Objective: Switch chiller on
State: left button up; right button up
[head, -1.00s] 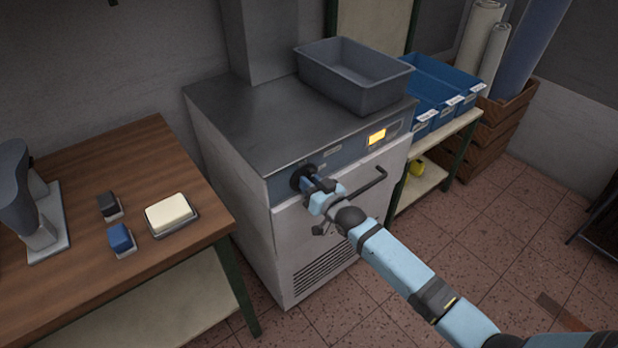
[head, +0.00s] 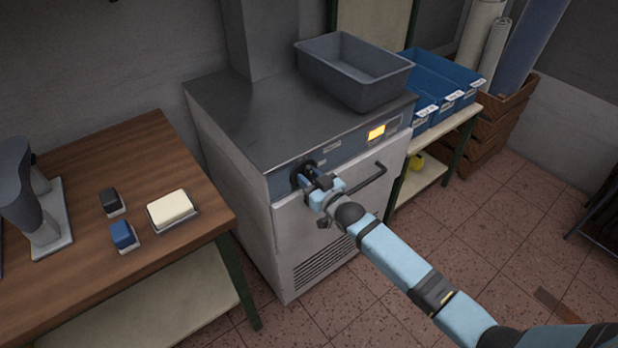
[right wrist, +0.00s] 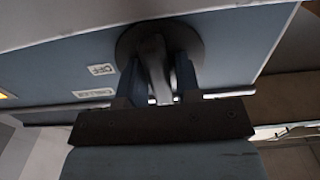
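The chiller (head: 243,210) is a pale metal cabinet with a blue control strip. Its dark round knob (head: 299,172) is at the left end of the strip, and a lit orange display (head: 376,132) is at the right. My right gripper (head: 309,179) is at the knob. In the right wrist view, the knob's grey grip (right wrist: 157,70) stands between my two blue fingers (right wrist: 158,80); narrow gaps show beside it, so the fingers look open around it. An OFF label (right wrist: 101,70) is beside the knob. My left gripper is out of view.
A grey bin (head: 375,98) sits on the chiller top. A bar handle (head: 370,180) sticks out of the front, close to my right arm. A wooden table (head: 110,170) with small items stands left. Blue bins (head: 432,75) are on a shelf at the right.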

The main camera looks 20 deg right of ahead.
jog(key=shift+o, duration=0.9)
jog(key=shift+s+d, duration=0.1)
jog(key=shift+s, duration=0.15)
jog(key=v, duration=1.3)
jog(key=shift+p, duration=0.35)
jog(key=shift+s, duration=0.2)
